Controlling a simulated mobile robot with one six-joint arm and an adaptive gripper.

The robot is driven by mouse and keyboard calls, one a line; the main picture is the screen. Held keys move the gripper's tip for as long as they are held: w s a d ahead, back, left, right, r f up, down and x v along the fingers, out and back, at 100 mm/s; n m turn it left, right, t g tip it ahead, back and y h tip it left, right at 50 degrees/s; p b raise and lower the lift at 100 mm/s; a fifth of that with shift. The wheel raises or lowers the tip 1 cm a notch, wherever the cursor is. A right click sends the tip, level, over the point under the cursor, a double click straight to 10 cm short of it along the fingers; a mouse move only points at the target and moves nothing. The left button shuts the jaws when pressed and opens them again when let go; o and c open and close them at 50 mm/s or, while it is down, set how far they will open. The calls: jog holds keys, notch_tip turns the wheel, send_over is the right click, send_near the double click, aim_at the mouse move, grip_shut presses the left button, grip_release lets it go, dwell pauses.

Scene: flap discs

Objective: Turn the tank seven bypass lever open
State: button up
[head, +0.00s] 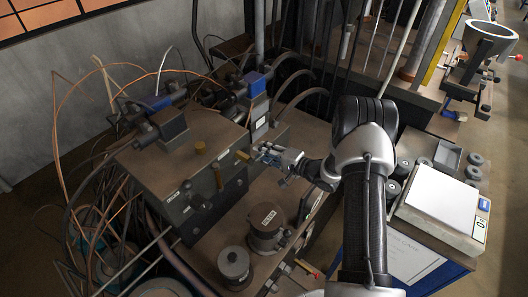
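My gripper (262,155) is near the middle of the head view, at the right side of a brown metal block with blue-topped valves. Its fingertips are close to a short brass-coloured lever (243,156) on the block's right edge. I cannot tell whether they touch it, or whether the fingers are open or shut. The small white labels are too small to read, so I cannot tell which lever belongs to tank seven.
The brown block (165,165) carries blue valves (171,123) and many loose hoses and wires at its left. Round canisters (266,228) stand in front of it. A white-topped scale (440,197) and several grey discs (473,172) lie right of my arm. Upright rods stand behind.

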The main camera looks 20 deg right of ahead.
jog(key=shift+o, duration=1.3)
jog(key=shift+s+d+f, duration=0.15)
jog(key=shift+s, duration=0.05)
jog(key=shift+o, duration=1.1)
jog(key=shift+w, duration=0.1)
jog(key=v, duration=1.2)
